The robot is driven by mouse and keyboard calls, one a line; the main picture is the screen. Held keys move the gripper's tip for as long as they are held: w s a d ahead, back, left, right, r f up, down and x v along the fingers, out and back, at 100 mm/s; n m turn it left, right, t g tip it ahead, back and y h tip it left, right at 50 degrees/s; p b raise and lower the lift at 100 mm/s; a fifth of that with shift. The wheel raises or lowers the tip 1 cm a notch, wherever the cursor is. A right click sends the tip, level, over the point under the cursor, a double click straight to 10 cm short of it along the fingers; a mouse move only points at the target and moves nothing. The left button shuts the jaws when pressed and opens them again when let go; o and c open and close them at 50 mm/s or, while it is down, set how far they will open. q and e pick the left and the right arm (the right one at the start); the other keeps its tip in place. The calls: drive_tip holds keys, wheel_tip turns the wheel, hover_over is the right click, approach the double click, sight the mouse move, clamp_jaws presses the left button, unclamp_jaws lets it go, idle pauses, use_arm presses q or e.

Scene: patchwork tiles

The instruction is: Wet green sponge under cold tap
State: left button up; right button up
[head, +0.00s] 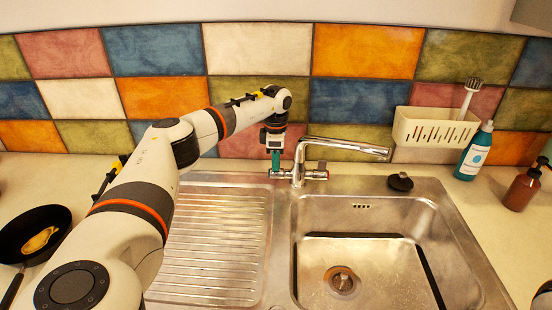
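The chrome tap (299,165) stands behind the sink, its spout reaching right over the basin. It has a small handle on each side of its base. My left gripper (275,161) points down at the tap's left handle. A narrow teal-green piece shows at its tip; I cannot tell whether this is its fingers or something held. Whether the fingers touch the handle is too small to tell. I cannot make out a green sponge for certain anywhere. My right gripper is out of view. No running water is visible under the spout.
The steel sink basin (400,258) is empty, with a ribbed drainboard (215,235) on its left. A black plug (400,182), a cream caddy with a brush (433,128), a blue bottle (474,155) and a brown bottle (521,190) stand behind and right. A black pan (30,222) is at left.

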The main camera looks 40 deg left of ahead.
use_arm(q)
drive_tip(key=shift+f, duration=0.35)
clamp_jaws()
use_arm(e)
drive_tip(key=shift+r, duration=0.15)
